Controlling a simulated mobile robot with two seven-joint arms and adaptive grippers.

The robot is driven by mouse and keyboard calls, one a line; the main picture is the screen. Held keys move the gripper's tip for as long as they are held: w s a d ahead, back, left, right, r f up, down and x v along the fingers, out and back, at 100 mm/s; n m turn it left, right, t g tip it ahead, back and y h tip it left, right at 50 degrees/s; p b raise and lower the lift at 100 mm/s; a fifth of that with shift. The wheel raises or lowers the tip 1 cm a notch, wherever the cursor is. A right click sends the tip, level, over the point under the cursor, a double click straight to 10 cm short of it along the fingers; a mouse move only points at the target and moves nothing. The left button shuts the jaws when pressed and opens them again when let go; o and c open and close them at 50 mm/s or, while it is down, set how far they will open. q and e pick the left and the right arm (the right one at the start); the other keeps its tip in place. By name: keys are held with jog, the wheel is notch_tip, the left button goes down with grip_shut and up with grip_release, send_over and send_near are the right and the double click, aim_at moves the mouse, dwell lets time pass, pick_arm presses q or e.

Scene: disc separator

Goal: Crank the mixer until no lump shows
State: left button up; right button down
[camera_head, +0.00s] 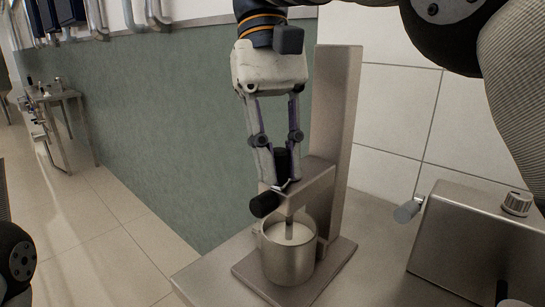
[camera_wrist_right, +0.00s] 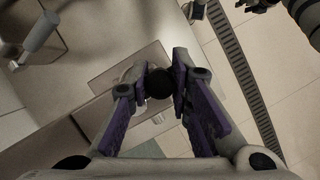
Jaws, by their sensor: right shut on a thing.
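The mixer is a metal stand with a tall post (camera_head: 337,130), a head block (camera_head: 309,187) and a shaft (camera_head: 289,228) that reaches down into a metal cup (camera_head: 287,262). The cup holds a pale white mix (camera_head: 298,234); I see no lump on the part that shows, but it is small and partly shaded. My right gripper (camera_head: 279,177) points down over the head block, shut on the black crank knob (camera_head: 281,159). The knob shows as a dark round end between the fingertips in the right wrist view (camera_wrist_right: 159,83). My left gripper is out of view.
A black cylinder (camera_head: 264,204) sticks out of the head block's left side. A metal box with a dial (camera_head: 516,203) stands on the metal bench (camera_head: 372,220) at right. A tiled wall (camera_head: 395,110) is close behind. Open floor lies left of the bench.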

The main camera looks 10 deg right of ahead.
jog(key=m+y, duration=0.1)
jog(key=m, duration=0.1)
jog(key=w+a+m, duration=0.1)
jog(key=m, duration=0.1)
jog(key=shift+w+m+y, duration=0.1)
jog(key=shift+m+y, duration=0.2)
jog(key=shift+y, duration=0.1)
jog(key=m, duration=0.1)
jog(key=w+m+y, duration=0.1)
jog(key=m, duration=0.1)
jog(key=m+t, duration=0.1)
jog(key=shift+w+a+m+y, duration=0.25)
jog(key=shift+a+m+y, duration=0.05)
jog(key=shift+w+d+m+t+y, duration=0.25)
jog(key=shift+w+m+t, duration=0.35)
jog(key=shift+m, duration=1.25)
jog(key=shift+w+d+m+t+y, duration=0.25)
jog(key=shift+w+m+t, duration=0.35)
jog(key=shift+m, duration=1.2)
jog(key=shift+w+d+m+t+y, duration=0.25)
jog(key=shift+w+m+t, duration=0.35)
jog(key=shift+m, duration=1.25)
jog(key=shift+a, duration=0.1)
jog(key=c, duration=1.7)
grip_release()
notch_tip(320, 180, up, 10)
jog(key=shift+s, duration=0.1)
